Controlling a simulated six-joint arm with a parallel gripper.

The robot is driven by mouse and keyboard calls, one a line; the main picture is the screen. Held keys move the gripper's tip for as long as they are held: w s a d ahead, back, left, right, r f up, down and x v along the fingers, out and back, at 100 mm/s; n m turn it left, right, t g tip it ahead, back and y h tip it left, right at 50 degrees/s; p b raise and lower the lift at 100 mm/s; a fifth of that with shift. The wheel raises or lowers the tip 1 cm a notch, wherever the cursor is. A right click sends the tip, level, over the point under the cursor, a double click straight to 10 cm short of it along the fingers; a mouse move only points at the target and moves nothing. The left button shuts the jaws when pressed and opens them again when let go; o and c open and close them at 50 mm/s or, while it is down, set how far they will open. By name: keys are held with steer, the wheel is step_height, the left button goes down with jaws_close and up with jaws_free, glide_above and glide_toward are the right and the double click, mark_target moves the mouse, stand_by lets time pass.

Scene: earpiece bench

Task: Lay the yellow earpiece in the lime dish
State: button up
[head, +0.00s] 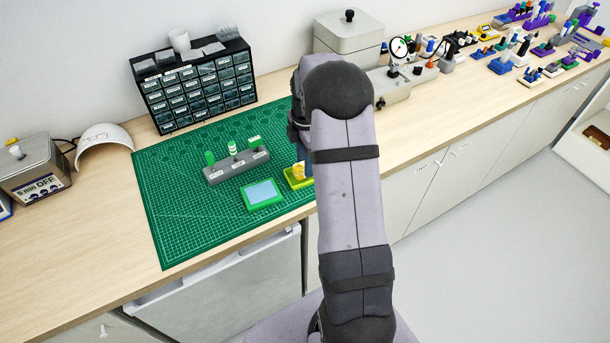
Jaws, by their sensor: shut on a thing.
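The yellow earpiece (298,171) shows at the left edge of my arm, over the lime dish as seen in the head view. The lime dish (291,183) is a small yellow-green tray on the green mat, with its right side hidden behind my arm. My gripper (301,160) points down here and is shut on the yellow earpiece; its fingers are mostly hidden by my arm. I cannot tell whether the earpiece touches the dish floor.
A green tray with a pale blue inside (262,194) lies left of the lime dish. A grey rack (237,168) with several green-topped pieces stands behind it on the cutting mat (185,230). A drawer cabinet (197,85) stands at the back. The mat's front left is clear.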

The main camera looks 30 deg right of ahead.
steer(key=shift+f+b, duration=0.4)
steer(key=shift+f, duration=0.3)
steer(key=o, duration=1.4)
steer(key=shift+c, duration=0.2)
steer(key=shift+r, duration=0.1)
steer(key=shift+r+b, duration=1.1)
steer(key=shift+r, duration=2.55)
